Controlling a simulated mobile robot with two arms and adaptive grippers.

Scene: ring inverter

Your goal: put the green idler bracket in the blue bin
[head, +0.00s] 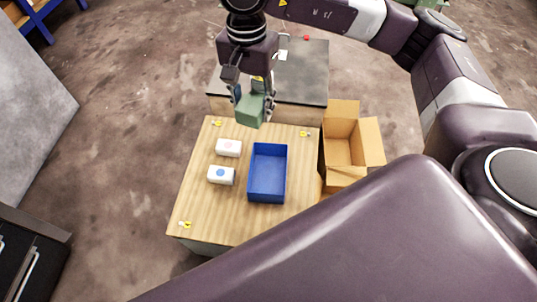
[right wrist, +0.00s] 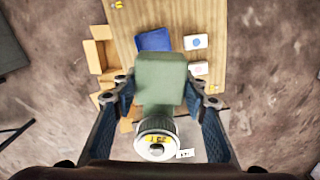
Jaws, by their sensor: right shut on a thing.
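The green idler bracket (head: 250,110) is a blocky green piece held in my right gripper (head: 252,104), above the far edge of the wooden table. In the right wrist view the green bracket (right wrist: 160,80) sits between the two fingers of the right gripper (right wrist: 163,92), with the fingers along its sides. The blue bin (head: 267,200) is an open rectangular tray on the table, nearer than the bracket, and its inside looks empty. In the right wrist view the blue bin (right wrist: 152,40) is partly hidden behind the bracket. My left gripper does not show.
Two white boxes, one with a pink mark (head: 228,148) and one with a blue mark (head: 221,175), stand left of the bin on the wooden table (head: 200,215). An open cardboard box (head: 342,150) is at the right. A dark-topped table (head: 305,75) stands behind.

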